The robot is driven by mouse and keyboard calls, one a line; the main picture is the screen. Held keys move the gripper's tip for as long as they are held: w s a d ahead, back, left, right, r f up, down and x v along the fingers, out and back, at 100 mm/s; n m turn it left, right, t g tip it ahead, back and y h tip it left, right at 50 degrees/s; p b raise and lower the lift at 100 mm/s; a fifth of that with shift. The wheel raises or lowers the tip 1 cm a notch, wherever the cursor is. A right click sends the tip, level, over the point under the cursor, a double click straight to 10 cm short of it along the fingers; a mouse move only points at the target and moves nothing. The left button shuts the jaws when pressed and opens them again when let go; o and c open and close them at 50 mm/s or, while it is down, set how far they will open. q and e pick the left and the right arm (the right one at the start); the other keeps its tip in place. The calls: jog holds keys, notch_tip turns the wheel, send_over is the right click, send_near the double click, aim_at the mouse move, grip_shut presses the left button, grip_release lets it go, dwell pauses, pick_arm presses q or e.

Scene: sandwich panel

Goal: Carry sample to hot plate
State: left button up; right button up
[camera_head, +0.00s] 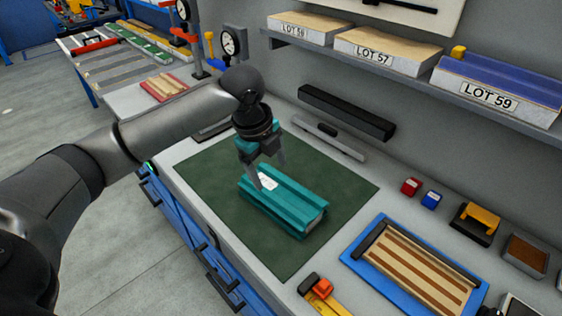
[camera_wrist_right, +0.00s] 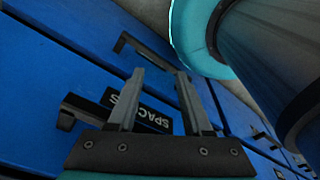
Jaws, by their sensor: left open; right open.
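A teal ribbed block (camera_head: 290,204) with a white label on its far left end lies on the dark green mat (camera_head: 220,190). I cannot tell for sure whether it is the sample. My left gripper (camera_head: 267,176) is open, pointing down, with its fingers at the labelled end of the block; I cannot tell whether they touch it. My right gripper (camera_wrist_right: 160,74) is open and empty in the right wrist view, in front of blue drawers. No hot plate can be made out with certainty.
A blue tray (camera_head: 357,262) holding a striped wooden panel lies right of the mat. Small red (camera_head: 410,187) and blue (camera_head: 431,200) blocks sit behind it. A shelf (camera_head: 405,78) with lot-labelled boards runs above. Drawer handles (camera_wrist_right: 145,50) stick out near my right gripper.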

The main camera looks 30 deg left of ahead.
pick_arm(q)
jog(key=x, duration=0.2)
jog(key=b, duration=0.2)
send_near(281, 207)
jog(key=x, duration=0.6)
jog(key=shift+w+f, duration=0.1)
jog(key=shift+f, duration=0.3)
jog(key=shift+w+f, duration=0.15)
jog(key=shift+f, duration=0.45)
pick_arm(e)
jog(key=shift+s+d+f, duration=0.1)
jog(key=shift+s+f, duration=0.5)
jog(key=shift+s, duration=0.25)
jog(key=shift+s+f, duration=0.6)
jog(key=shift+s, duration=0.2)
jog(key=shift+s+g, duration=0.15)
jog(key=shift+g, duration=0.15)
pick_arm(q)
jog(key=shift+c, duration=0.8)
grip_shut()
jog(key=c, duration=0.6)
grip_release()
grip_shut()
